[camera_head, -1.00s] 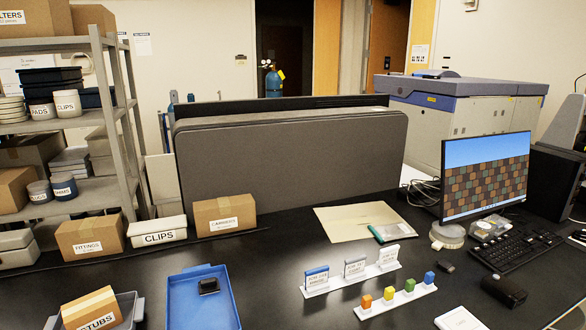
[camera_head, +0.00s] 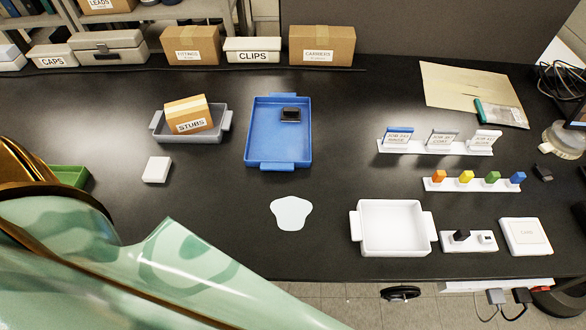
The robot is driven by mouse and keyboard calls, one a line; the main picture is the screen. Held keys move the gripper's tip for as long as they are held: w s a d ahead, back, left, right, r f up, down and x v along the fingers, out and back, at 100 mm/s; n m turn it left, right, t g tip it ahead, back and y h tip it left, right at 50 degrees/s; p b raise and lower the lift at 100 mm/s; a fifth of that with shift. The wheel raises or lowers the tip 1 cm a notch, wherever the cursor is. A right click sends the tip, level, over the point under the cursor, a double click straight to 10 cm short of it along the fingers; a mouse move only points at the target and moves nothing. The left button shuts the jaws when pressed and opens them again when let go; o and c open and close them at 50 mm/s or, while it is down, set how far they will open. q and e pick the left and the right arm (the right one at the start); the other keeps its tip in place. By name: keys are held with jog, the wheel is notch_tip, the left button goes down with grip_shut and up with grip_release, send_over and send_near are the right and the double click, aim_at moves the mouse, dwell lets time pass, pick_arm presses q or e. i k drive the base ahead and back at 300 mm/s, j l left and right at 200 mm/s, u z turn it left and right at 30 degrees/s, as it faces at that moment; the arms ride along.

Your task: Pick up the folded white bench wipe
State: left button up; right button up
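A small white square block-like piece, which looks like the folded bench wipe (camera_head: 157,170), lies flat on the black bench. It sits below the grey tray and left of the blue tray. Nothing touches it. A pale flat patch (camera_head: 291,213) with a rounded, uneven outline lies on the bench to its right; I cannot tell if it is a spill. My arm's green and gold parts cover the lower left of the view. Neither gripper shows.
A grey tray (camera_head: 222,132) holds the STUBS box (camera_head: 189,114). A blue tray (camera_head: 262,151) holds a small black object (camera_head: 290,114). A white tray (camera_head: 359,219) stands near the front edge. A green tray (camera_head: 72,177) is partly behind my arm. Open bench surrounds the wipe.

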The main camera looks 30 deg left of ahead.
aim_at(156, 168)
jog(key=u, duration=2.2)
